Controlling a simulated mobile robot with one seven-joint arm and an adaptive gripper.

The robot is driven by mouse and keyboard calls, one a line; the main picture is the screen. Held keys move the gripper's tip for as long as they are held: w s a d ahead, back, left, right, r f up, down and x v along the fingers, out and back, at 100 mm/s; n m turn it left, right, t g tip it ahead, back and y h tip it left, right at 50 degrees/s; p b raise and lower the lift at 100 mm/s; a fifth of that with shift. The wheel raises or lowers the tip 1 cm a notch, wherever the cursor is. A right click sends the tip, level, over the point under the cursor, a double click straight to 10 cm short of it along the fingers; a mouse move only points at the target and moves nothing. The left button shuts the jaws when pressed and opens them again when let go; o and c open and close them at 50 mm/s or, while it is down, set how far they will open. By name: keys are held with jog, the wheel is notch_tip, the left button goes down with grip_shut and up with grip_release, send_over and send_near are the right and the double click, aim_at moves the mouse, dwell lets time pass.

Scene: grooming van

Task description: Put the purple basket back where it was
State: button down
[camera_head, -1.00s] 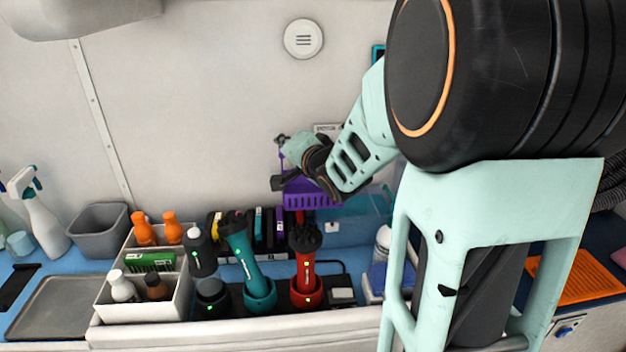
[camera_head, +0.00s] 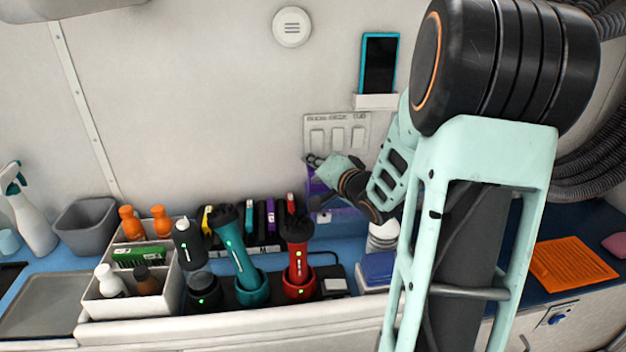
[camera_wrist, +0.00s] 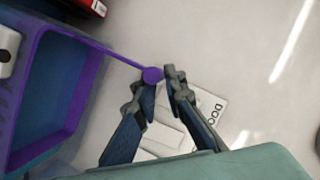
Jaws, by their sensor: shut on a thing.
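The purple basket (camera_head: 315,187) shows only in part in the head view, beside the wall and below a switch panel, with my arm covering its right side. In the wrist view, the basket (camera_wrist: 88,85) fills the left, with an open top and a dark bluish inside. A thin purple handle runs from it to a round purple end (camera_wrist: 152,75) at my fingertips. My gripper (camera_wrist: 163,84) is shut on this handle; the exact contact is partly unclear. In the head view, my gripper (camera_head: 316,161) is small and close to the wall.
Clippers stand in chargers, including a teal one (camera_head: 230,240) and a red one (camera_head: 298,255). A white caddy (camera_head: 130,308) holds several bottles. A switch panel (camera_head: 337,133) and a tablet (camera_head: 380,62) are on the wall. A blue box (camera_head: 378,268) sits below my arm.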

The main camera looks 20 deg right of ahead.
notch_tip(320, 180, down, 4)
jog(key=shift+b, duration=0.55)
jog(key=shift+r, duration=0.1)
jog(key=c, duration=2)
grip_release()
jog(key=shift+v, duration=6)
